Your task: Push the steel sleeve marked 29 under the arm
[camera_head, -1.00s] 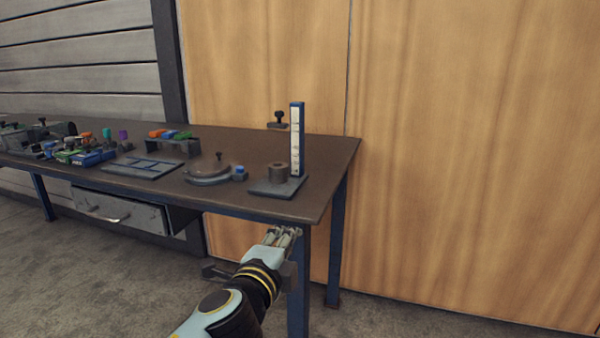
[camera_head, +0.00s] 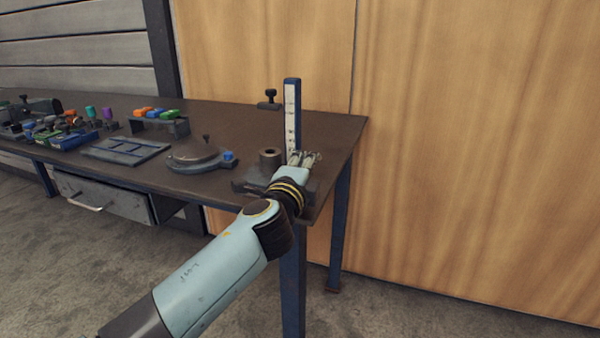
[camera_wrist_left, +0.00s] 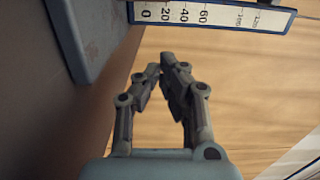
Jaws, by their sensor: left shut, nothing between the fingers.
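A dark cylindrical steel sleeve (camera_head: 270,157) stands upright on the base plate (camera_head: 250,175) of a gauge; no number is legible on it. The gauge's blue post (camera_head: 292,115) carries a white scale, which also shows at the top of the left wrist view (camera_wrist_left: 200,15). A dark arm with a knob (camera_head: 268,102) appears beside the post, above the sleeve in the picture. My left gripper (camera_head: 305,157) is at the post's foot, right of the sleeve. Its fingertips are together and empty in the left wrist view (camera_wrist_left: 165,72). My right gripper is out of view.
The brown bench (camera_head: 330,135) is bare right of the post. Many small items crowd the far left.

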